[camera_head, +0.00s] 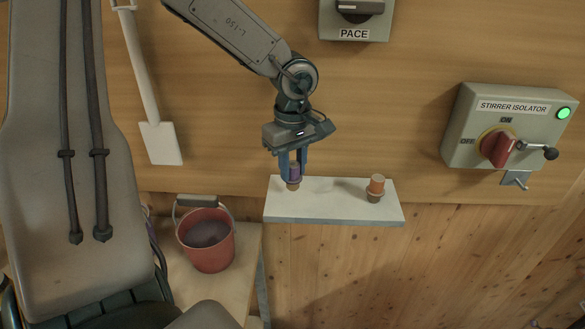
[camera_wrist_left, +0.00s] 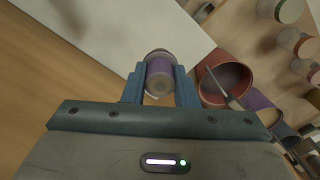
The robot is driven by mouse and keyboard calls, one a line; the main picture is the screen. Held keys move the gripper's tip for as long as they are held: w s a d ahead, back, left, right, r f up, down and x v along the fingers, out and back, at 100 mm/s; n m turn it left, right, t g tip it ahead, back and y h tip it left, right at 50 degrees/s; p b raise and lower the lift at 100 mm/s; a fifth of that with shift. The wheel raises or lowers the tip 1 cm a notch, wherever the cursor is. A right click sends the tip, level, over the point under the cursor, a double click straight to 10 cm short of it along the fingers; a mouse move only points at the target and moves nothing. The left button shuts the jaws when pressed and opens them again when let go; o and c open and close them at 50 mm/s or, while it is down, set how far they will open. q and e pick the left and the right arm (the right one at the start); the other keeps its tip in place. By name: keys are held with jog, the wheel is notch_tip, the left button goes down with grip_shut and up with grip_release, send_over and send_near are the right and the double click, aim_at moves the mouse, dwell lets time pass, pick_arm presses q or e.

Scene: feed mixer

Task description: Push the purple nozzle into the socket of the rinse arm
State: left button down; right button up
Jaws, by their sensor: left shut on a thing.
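My left gripper (camera_head: 292,164) points down from the wall side and is shut on the purple nozzle (camera_head: 295,174). The nozzle has a purple body and a tan lower end. It appears upright at the left end of a white shelf (camera_head: 330,212); I cannot tell whether it touches the shelf. In the left wrist view the purple nozzle (camera_wrist_left: 160,75) sits between the two blue fingers of the gripper (camera_wrist_left: 160,68). I cannot make out the rinse arm or its socket in either view. My right gripper is not in view.
An orange nozzle-like piece (camera_head: 377,185) stands in a dark base on the shelf's right part. A red bucket (camera_head: 208,250) is at lower left. A white paddle (camera_head: 160,143), the PACE box (camera_head: 355,18) and the stirrer isolator (camera_head: 470,130) are on the wall.

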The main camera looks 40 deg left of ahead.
pick_arm(q)
notch_tip(320, 180, down, 2)
jog(key=shift+f, duration=0.2)
jog(key=shift+f, duration=0.2)
jog(key=c, duration=1.2)
grip_release()
jog(key=shift+o, duration=0.2)
jog(key=shift+r, duration=0.1)
